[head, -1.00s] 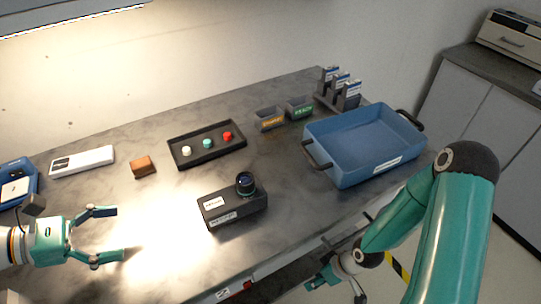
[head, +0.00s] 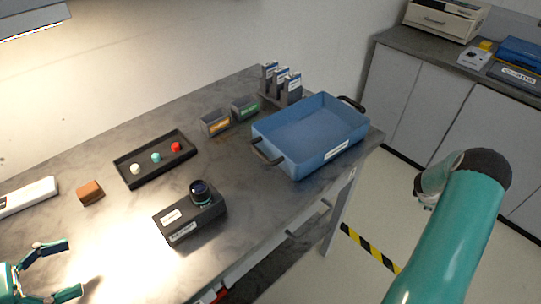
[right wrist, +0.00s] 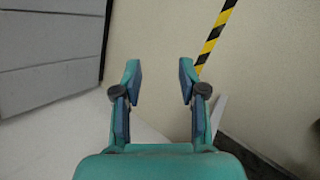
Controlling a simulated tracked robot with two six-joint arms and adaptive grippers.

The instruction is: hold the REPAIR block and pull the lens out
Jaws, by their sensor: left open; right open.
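The REPAIR block (head: 183,226) is a dark box with white labels, lying on the grey table; the label text is too small to read. My right gripper (right wrist: 160,85) is open and empty in the right wrist view, over bare floor. In the head view my right arm is at the right, away from the table, its fingers not clearly visible.
A blue tray (head: 343,150) with black handles stands right of the block. Behind are a black tray (head: 127,182) with three coloured knobs, two small labelled bins (head: 215,128) and a rack (head: 292,97). A brown block (head: 90,192) and white device (head: 30,196) lie left.

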